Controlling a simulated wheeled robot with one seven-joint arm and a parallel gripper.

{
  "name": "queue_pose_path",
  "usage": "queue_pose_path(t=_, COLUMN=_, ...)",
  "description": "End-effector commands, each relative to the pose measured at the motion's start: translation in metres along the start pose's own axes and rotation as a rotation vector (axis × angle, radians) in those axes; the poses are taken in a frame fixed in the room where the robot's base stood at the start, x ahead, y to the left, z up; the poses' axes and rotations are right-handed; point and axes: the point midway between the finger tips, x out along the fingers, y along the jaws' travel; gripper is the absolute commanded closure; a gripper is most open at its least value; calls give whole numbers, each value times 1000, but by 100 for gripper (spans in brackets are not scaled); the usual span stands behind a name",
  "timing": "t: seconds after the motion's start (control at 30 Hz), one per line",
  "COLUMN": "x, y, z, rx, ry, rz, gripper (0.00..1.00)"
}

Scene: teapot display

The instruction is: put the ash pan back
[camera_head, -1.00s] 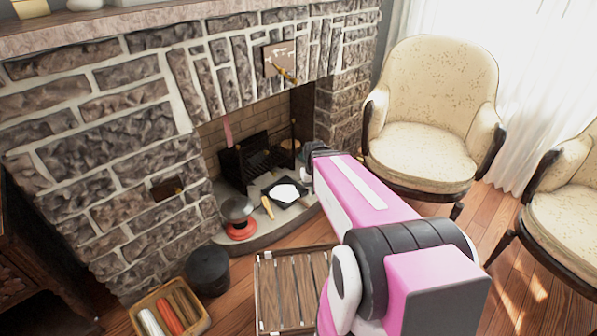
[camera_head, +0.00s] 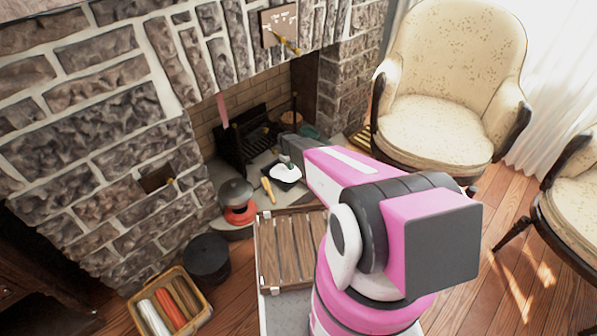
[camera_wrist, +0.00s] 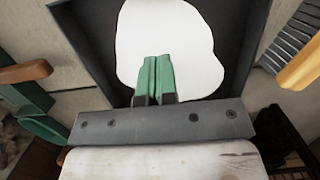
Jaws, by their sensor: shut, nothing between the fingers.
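The ash pan (camera_head: 291,184) is a dark, shallow square tray with a white patch of ash (camera_head: 283,173) in it. It sits on the hearth in front of the fireplace grate. In the wrist view the pan (camera_wrist: 93,50) lies beneath my gripper, with the white ash (camera_wrist: 190,45) spread over its middle. My gripper (camera_wrist: 157,65) has green fingers pressed together, with nothing between them. The fingers appear over the ash; their height above it is unclear. In the head view my gripper (camera_head: 286,160) is at the pan, and my arm partly hides the pan's right side.
A black grate (camera_head: 246,140) stands behind the pan. A yellow-handled tool (camera_head: 267,190) and a red-and-grey pot (camera_head: 237,205) are to the left. A slatted wooden crate (camera_head: 288,250) is in front. A cream armchair (camera_head: 440,100) stands right. A dark bucket (camera_head: 207,258) is front left.

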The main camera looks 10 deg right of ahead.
Motion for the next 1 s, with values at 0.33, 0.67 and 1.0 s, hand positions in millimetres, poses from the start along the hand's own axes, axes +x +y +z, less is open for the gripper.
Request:
queue_pose_path(t=0.33, x=5, y=-2, z=46, rx=2, ry=0, rz=-1, gripper=100)
queue_pose_path(t=0.67, x=15, y=-2, z=106, rx=3, ry=0, rz=-1, gripper=100)
queue_pose_path(t=1.0, x=36, y=0, z=112, rx=2, ry=2, rz=0, gripper=100)
